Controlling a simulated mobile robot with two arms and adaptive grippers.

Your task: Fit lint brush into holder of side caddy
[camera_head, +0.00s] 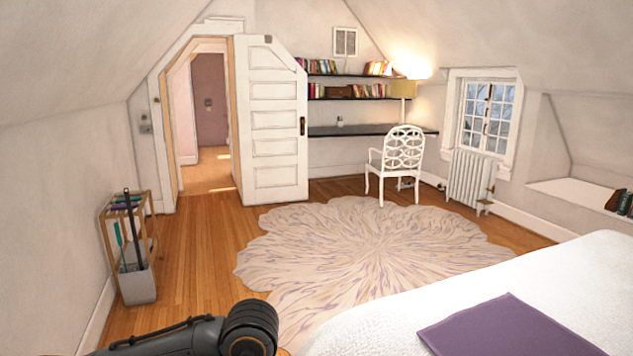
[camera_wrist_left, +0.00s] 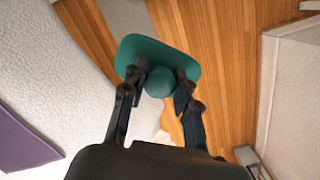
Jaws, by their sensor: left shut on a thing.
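In the left wrist view my left gripper (camera_wrist_left: 160,84) is shut on a teal-green thing (camera_wrist_left: 157,52) with a flat rounded plate and a round knob, which appears to be the lint brush. The knob lies between the fingertips, and the plate faces away from me over the floor. The side caddy (camera_head: 126,212) stands against the left wall in the head view. A grey bin (camera_head: 138,285) sits at its front, with a black stick and a teal stick upright in it. My left arm shows at the bottom of the head view, but its gripper does not. My right gripper is not in view.
A bed (camera_head: 590,272) with a purple cloth (camera_head: 508,328) fills the lower right. A pale rug (camera_head: 365,245) covers the middle floor. Wooden floor (camera_head: 195,270) lies clear between caddy and rug. A white chair (camera_head: 397,160) stands by the desk.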

